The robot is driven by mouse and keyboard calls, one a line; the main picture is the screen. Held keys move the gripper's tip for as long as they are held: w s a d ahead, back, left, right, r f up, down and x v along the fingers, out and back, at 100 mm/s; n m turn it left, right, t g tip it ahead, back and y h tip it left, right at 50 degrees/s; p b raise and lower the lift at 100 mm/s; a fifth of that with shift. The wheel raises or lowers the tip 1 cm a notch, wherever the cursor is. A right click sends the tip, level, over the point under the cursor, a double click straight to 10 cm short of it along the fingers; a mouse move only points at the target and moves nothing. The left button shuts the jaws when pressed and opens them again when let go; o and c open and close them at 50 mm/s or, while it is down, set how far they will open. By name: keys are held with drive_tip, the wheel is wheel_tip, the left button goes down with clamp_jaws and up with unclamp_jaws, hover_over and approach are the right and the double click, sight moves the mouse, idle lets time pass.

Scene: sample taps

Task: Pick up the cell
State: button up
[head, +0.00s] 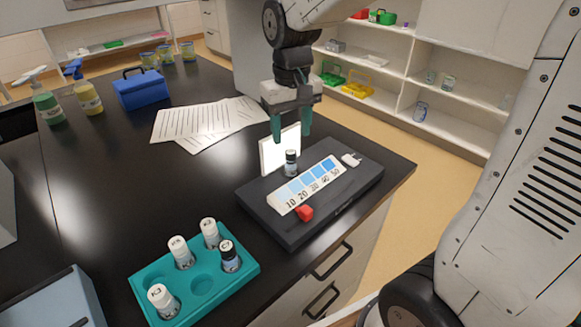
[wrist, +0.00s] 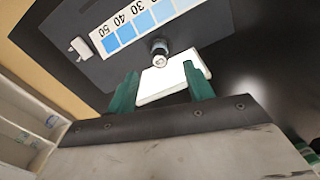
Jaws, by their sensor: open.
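The cell, a small vial (head: 291,168) with a dark band near its top, stands upright on a dark block (head: 262,218), between a white upright panel (head: 272,158) and a printed blue colour strip (head: 313,184). In the wrist view the cell (wrist: 160,48) shows from above, just beyond the panel (wrist: 165,84). My gripper (head: 291,136) is open and empty, with its teal fingers pointing down above the panel and cell. In the wrist view the fingers (wrist: 161,88) are to either side of the panel, and the cell lies beyond their tips. I see no contact with the cell.
A teal rack (head: 248,270) with several capped vials stands at the front left. Papers (head: 180,127) and a blue box (head: 140,91) lie farther back. Open black tabletop lies left of the block.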

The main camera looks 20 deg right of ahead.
sight(291, 152)
drive_tip(key=shift+w+f, duration=0.25)
drive_tip(key=shift+f, duration=0.15)
wheel_tip(291, 152, down, 7)
drive_tip(key=shift+f, duration=0.15)
drive_tip(key=c, duration=0.9)
drive_tip(key=shift+c, duration=0.2)
